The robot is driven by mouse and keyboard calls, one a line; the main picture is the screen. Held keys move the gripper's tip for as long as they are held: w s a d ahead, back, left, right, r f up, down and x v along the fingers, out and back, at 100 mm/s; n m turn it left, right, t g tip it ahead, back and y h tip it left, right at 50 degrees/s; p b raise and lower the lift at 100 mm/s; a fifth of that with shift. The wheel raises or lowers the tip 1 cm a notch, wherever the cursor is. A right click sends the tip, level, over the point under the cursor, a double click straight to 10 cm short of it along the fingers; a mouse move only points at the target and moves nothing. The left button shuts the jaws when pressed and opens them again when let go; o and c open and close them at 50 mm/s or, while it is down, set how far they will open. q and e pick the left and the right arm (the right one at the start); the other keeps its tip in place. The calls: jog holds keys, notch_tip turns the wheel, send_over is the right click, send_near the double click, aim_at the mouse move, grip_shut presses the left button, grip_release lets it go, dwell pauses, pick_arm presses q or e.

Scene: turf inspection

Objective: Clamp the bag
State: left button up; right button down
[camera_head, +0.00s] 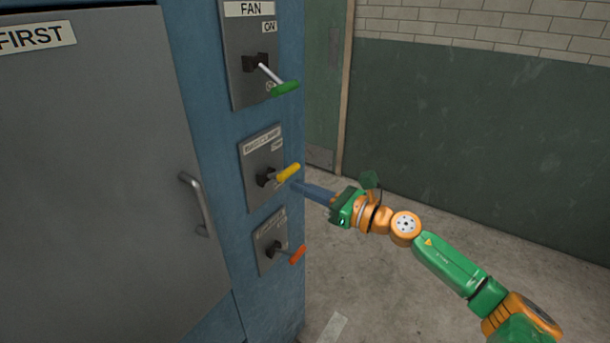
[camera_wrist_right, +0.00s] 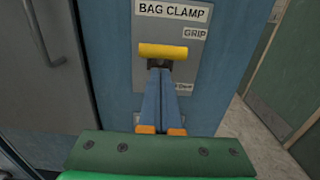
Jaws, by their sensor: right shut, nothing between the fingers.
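The bag clamp lever has a yellow handle (camera_head: 288,173) and sits on the middle grey plate (camera_head: 262,151) of the blue cabinet; the handle sticks out from the plate. In the right wrist view the yellow handle (camera_wrist_right: 163,51) lies crosswise under the labels BAG CLAMP and GRIP; a lower label is mostly hidden by my fingers. My right gripper (camera_head: 296,186) is shut and empty, its blue fingertips just below the handle. In the right wrist view the fingertips (camera_wrist_right: 161,73) point at the lever's dark base; I cannot tell whether they touch. No bag shows.
A FAN lever with a green handle (camera_head: 286,88) is above, and a lever with an orange handle (camera_head: 297,254) is below. A grey door (camera_head: 95,170) with a metal handle (camera_head: 196,204) is on the left. The floor (camera_head: 380,290) to the right looks clear.

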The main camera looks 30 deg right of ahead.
jog(key=shift+w+r+p, duration=0.15)
jog(key=shift+r+p, duration=0.25)
jog(key=shift+r, duration=0.25)
jog(key=shift+d+r, duration=0.1)
jog(key=shift+r, duration=0.1)
